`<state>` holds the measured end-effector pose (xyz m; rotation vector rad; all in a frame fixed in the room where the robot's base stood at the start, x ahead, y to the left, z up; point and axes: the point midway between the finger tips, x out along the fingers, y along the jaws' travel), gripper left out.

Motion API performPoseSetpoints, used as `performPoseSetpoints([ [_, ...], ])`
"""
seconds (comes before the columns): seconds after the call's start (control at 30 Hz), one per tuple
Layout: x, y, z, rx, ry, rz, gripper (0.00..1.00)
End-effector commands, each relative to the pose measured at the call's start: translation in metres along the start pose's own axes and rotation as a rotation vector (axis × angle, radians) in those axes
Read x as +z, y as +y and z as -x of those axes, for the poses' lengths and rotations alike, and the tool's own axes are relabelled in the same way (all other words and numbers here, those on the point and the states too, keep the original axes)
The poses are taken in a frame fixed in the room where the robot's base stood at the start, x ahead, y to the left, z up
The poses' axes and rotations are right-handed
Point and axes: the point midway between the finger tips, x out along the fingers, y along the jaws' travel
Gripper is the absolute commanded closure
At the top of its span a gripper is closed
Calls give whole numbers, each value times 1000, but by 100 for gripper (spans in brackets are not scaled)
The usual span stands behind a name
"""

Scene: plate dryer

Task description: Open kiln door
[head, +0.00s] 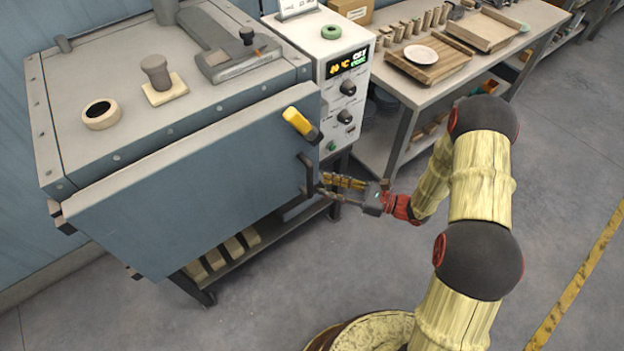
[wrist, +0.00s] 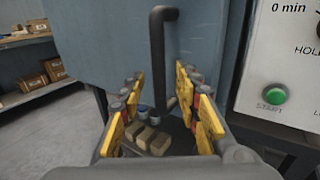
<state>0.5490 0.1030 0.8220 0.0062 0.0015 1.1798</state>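The kiln (head: 130,60) stands at the left with its blue-grey door (head: 190,180) facing me; I cannot tell whether the door is fully closed. A dark vertical bar handle (head: 305,175) sits near the door's right edge. A yellow-gripped lever (head: 300,124) is above it. My gripper (head: 328,186) is at the handle's lower right side. In the wrist view, the fingers of my gripper (wrist: 155,85) are spread with yellow pads, and the handle (wrist: 158,50) stands between or just beyond them. Contact with the handle is not visible.
A control box (head: 340,90) with a lit display and knobs adjoins the kiln's right side. A workbench (head: 400,95) with wooden trays stands beyond it. Several bricks (head: 225,255) lie on the shelf below the kiln. The floor (head: 250,315) in front is clear.

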Motion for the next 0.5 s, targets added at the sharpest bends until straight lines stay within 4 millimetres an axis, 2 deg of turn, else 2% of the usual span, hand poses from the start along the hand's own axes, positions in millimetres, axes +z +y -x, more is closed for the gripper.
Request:
performPoseSetpoints([
  [0.1,-2,2,-20,7,1,2,67],
  [0.3,-2,2,-49,6,1,1,67],
  [0.5,-1,1,-62,4,1,1,67],
])
